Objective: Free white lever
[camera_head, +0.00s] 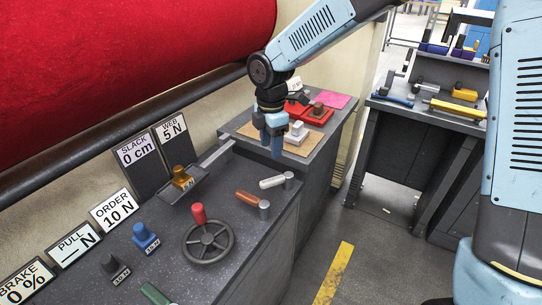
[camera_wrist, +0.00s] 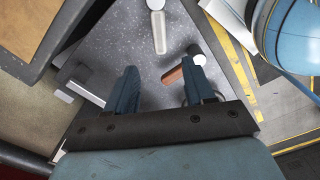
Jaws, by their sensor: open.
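The white lever (camera_head: 271,182) lies low on the dark speckled console, its right end at a short grey post (camera_head: 289,177). The white lever also shows in the wrist view (camera_wrist: 159,33), at the top middle, beyond my fingertips and apart from them. My gripper (camera_head: 272,147) hangs fingers down, above and behind the lever in the head view. In the wrist view my gripper (camera_wrist: 160,72) has its two blue fingers spread with nothing held between them.
A brown lever (camera_head: 247,198) is nearest the white one; it shows beside my right finger in the wrist view (camera_wrist: 173,75). A handwheel (camera_head: 207,243) with a red knob, a blue weight (camera_head: 145,237) and a brass weight (camera_head: 182,177) share the console. A side bench (camera_head: 330,135) holds red items.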

